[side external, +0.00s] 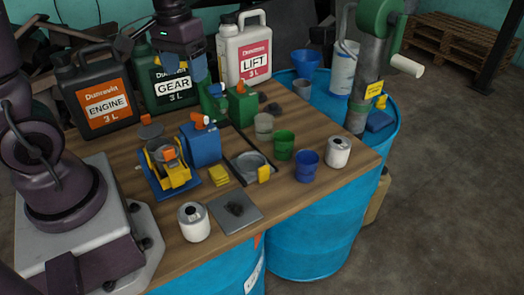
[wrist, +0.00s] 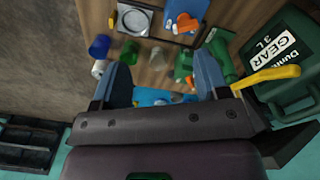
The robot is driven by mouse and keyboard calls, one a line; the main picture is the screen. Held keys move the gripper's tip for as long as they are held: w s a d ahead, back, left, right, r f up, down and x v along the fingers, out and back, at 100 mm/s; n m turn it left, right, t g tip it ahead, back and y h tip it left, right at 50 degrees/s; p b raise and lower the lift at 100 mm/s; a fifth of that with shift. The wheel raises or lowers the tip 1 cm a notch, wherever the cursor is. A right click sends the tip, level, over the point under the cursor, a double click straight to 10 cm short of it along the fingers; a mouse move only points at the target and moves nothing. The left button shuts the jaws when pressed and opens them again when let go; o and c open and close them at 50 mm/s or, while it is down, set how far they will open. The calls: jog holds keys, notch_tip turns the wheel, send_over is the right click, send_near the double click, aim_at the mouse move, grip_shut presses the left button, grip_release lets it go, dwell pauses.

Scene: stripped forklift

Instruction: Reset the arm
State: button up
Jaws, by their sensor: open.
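My gripper (side external: 181,68) is raised above the back of the wooden table (side external: 330,128), in front of the green GEAR canister (side external: 172,88) in the side view. In the wrist view, my gripper (wrist: 164,84) has its two blue fingers spread wide apart, with nothing held between them. The GEAR canister (wrist: 285,45) shows at the right there, close beside the right finger. The blue oil can (side external: 201,146) and the green oil can (side external: 242,105) stand on the table, apart from the gripper.
The ENGINE canister (side external: 104,101) and the white LIFT canister (side external: 244,50) stand at the back. Several cups, including a green one (side external: 284,145), stand at the right. A toy forklift (side external: 168,163), a grey plate (side external: 235,209) and a white can (side external: 193,221) are nearer the front.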

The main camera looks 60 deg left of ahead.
jog(key=s+d+r+m+t, duration=0.5)
jog(key=s+d+r, duration=0.2)
jog(key=d, duration=0.4)
jog(key=shift+s+r, duration=0.2)
jog(key=shift+r, duration=0.4)
